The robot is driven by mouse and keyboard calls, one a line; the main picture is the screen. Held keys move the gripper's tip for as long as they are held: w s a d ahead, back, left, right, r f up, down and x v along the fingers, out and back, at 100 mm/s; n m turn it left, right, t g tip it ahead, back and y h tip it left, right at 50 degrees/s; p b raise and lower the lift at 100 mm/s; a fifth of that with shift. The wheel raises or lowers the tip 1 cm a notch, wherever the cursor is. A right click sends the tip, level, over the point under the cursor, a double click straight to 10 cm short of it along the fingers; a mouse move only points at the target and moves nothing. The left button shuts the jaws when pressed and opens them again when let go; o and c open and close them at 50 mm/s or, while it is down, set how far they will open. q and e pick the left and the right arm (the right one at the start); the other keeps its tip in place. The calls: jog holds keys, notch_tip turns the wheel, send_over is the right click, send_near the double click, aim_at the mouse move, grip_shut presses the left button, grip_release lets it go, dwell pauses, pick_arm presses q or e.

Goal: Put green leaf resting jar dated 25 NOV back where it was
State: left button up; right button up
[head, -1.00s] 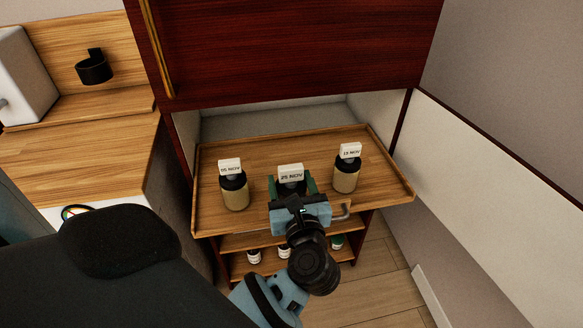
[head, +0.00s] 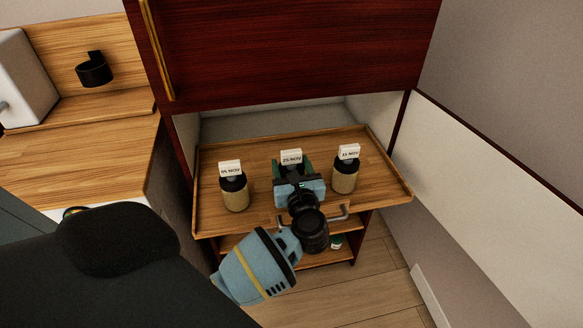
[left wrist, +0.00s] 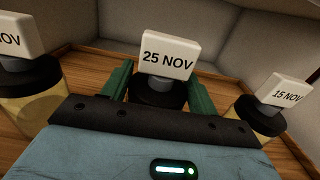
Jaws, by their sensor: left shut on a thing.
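The jar dated 25 NOV (head: 291,157) is between the other two jars on the pull-out wooden tray (head: 215,153). Its white tag and dark cap show in the left wrist view (left wrist: 167,55); its body is hidden behind my gripper. My left gripper (head: 293,170) is shut on it, with a green finger on each side. The jar looks upright, but I cannot tell whether its base touches the tray. A 05 NOV jar (head: 235,195) stands to the left and a 15 NOV jar (head: 345,177) to the right, both with pale contents. My right gripper is not in view.
The dark red cabinet front (head: 290,50) is above the tray. The tray has a raised rim and a front handle (head: 338,216). A lower shelf holds a small bottle (head: 337,241). A wooden counter (head: 75,160) is at left. Bare tray lies behind the jars.

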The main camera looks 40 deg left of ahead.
pick_arm(q)
jog(key=shift+f, duration=0.15)
jog(key=shift+f, duration=0.15)
jog(key=o, duration=1.3)
jog(key=shift+o, duration=0.2)
jog(key=shift+r, duration=0.2)
jog(key=b+v, duration=0.1)
jog(key=v, duration=1)
jog(key=shift+s+d+f+b, duration=0.15)
jog(key=shift+s+d+b, duration=0.1)
jog(key=shift+b, duration=0.15)
jog(key=shift+s+d, duration=0.1)
jog(key=shift+d, duration=0.05)
